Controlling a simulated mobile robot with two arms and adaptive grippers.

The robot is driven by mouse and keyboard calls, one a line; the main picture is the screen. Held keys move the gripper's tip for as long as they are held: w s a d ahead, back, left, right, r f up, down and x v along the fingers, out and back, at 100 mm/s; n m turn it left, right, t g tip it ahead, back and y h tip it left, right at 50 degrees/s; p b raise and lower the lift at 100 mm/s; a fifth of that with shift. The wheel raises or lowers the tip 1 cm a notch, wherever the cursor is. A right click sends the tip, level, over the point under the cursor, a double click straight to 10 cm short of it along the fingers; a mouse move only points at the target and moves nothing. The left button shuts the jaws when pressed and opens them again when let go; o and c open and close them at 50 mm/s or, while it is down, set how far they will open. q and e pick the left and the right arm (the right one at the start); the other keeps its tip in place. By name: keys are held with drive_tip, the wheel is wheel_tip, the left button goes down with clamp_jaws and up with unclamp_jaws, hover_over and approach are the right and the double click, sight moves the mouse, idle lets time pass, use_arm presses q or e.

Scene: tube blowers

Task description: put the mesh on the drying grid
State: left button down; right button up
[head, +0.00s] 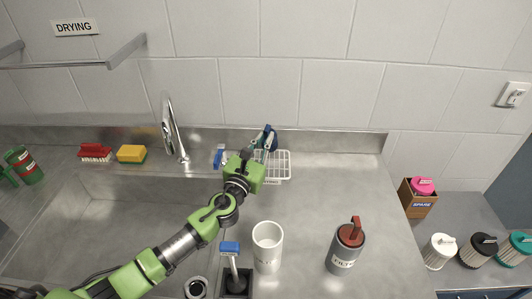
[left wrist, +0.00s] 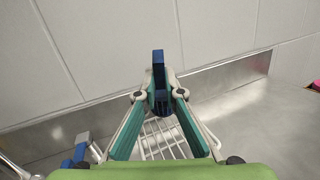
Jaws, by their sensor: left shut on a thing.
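The drying grid (head: 280,166) is a white wire rack on the steel counter against the back wall. Part of it also shows between the fingers in the left wrist view (left wrist: 163,141). My left gripper (head: 265,140) is over the grid's back part, near the wall. Its teal fingers (left wrist: 160,98) are shut on a narrow dark blue piece (left wrist: 158,72), which appears to be the mesh, seen nearly edge-on. Most of its shape is hidden, and I cannot tell whether it touches the grid. My right gripper is not in view.
A blue-and-grey item (head: 218,158) stands left of the grid. The tap (head: 172,130) and sink (head: 120,225) are further left. In front are a blue-topped brush (head: 230,249), a white cylinder (head: 267,247) and a grey filter canister (head: 345,249). The counter right of the grid is clear.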

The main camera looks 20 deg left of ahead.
use_arm(q)
drive_tip(key=f, duration=0.1)
drive_tip(key=f+b, duration=0.1)
drive_tip(key=f, duration=0.1)
drive_tip(key=shift+w+d+f, duration=0.2)
drive_tip(key=shift+w, duration=0.05)
drive_tip(key=shift+a+f+b, duration=0.1)
drive_tip(key=shift+f+b, duration=0.2)
drive_tip(key=c, duration=2.6)
unclamp_jaws()
drive_tip(key=shift+f, duration=0.15)
drive_tip(key=o, duration=0.4)
drive_tip(key=shift+o, duration=0.2)
drive_tip(key=shift+s+r, duration=0.2)
drive_tip(key=s+f+b, duration=0.1)
drive_tip(key=s, duration=1)
drive_tip(key=shift+s+a+b, duration=0.3)
drive_tip(key=shift+s+a, duration=0.05)
drive_tip(key=shift+a, duration=0.05)
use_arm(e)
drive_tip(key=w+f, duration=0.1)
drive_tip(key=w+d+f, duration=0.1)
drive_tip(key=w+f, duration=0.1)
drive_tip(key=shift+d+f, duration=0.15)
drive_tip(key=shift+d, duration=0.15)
